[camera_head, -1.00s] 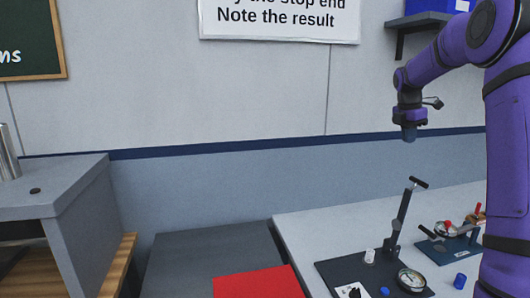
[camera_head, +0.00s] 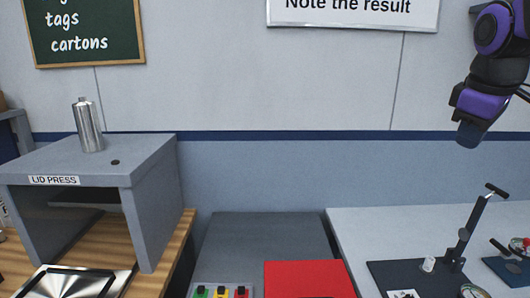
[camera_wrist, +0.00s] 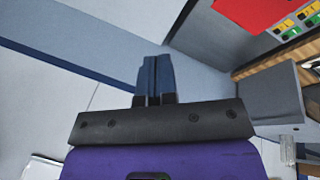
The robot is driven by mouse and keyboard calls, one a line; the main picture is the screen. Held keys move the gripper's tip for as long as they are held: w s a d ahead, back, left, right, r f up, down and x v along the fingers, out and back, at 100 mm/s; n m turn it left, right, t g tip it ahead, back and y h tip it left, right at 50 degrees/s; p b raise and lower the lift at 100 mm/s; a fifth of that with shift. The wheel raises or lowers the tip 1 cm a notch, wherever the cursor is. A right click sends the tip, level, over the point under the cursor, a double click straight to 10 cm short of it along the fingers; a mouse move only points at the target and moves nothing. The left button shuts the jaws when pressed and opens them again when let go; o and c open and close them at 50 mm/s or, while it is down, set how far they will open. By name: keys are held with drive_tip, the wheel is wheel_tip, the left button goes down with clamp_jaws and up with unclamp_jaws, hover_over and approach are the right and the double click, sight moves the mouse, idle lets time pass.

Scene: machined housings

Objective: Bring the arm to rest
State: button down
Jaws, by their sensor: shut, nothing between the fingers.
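My gripper (camera_head: 470,134) hangs in the air at the upper right of the head view, in front of the wall. Its purple and black wrist is above it. In the wrist view, the two dark blue fingers (camera_wrist: 157,76) lie side by side, closed, with nothing between them. My gripper is apart from every surface and object.
A grey lid press (camera_head: 155,180) with a metal bottle (camera_head: 88,125) on top stands at left. A red mat (camera_head: 308,279) and a button panel (camera_head: 222,292) are at front centre. A white table (camera_head: 400,228) at right bears a dark base with an upright lever (camera_head: 470,232).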

drive_tip(key=s+a+f+m+t, duration=0.1)
drive_tip(key=s+a+f+m, duration=0.2)
drive_tip(key=s, duration=0.4)
drive_tip(key=s+a+f+m+y, duration=0.1)
drive_tip(key=s+a+f+m, duration=0.2)
drive_tip(key=s, duration=0.4)
drive_tip(key=shift+a+f+t+y, duration=0.2)
drive_tip(key=shift+a+t+y, duration=0.1)
drive_tip(key=shift+t, duration=0.1)
